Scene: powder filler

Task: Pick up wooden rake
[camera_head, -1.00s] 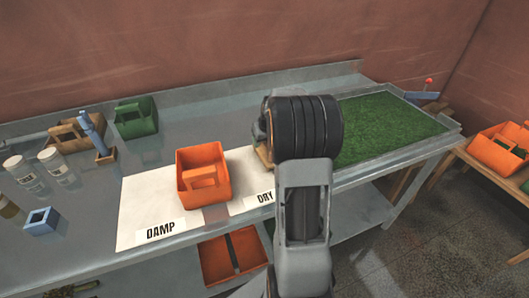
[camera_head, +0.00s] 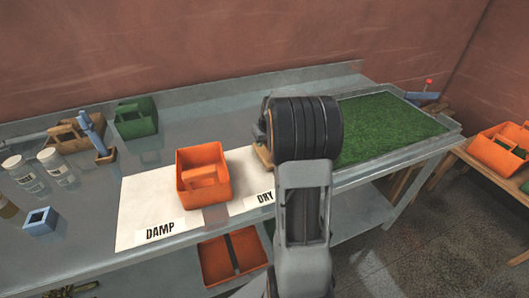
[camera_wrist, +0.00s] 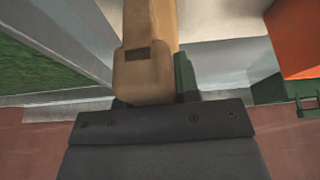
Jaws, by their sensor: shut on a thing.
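In the wrist view, a pale tan wooden piece with a small dark slot (camera_wrist: 147,50) runs up from the dark bar of my gripper (camera_wrist: 155,108). It looks like part of the wooden rake, but its teeth or far end are not clearly visible. My gripper is shut on it. In the head view, my dark ribbed wrist hides the jaws, and only a bit of tan wood (camera_head: 263,158) shows at its left edge, over the right end of the white DAMP/DRY sheet (camera_head: 140,205).
An orange caddy (camera_head: 204,175) stands on the sheet, left of my wrist. A green turf tray (camera_head: 392,128) lies to the right. A wooden caddy (camera_head: 65,140), blue tool (camera_head: 92,131), green caddy (camera_head: 136,118), jars (camera_head: 22,172) and blue cup (camera_head: 42,223) stand on the left.

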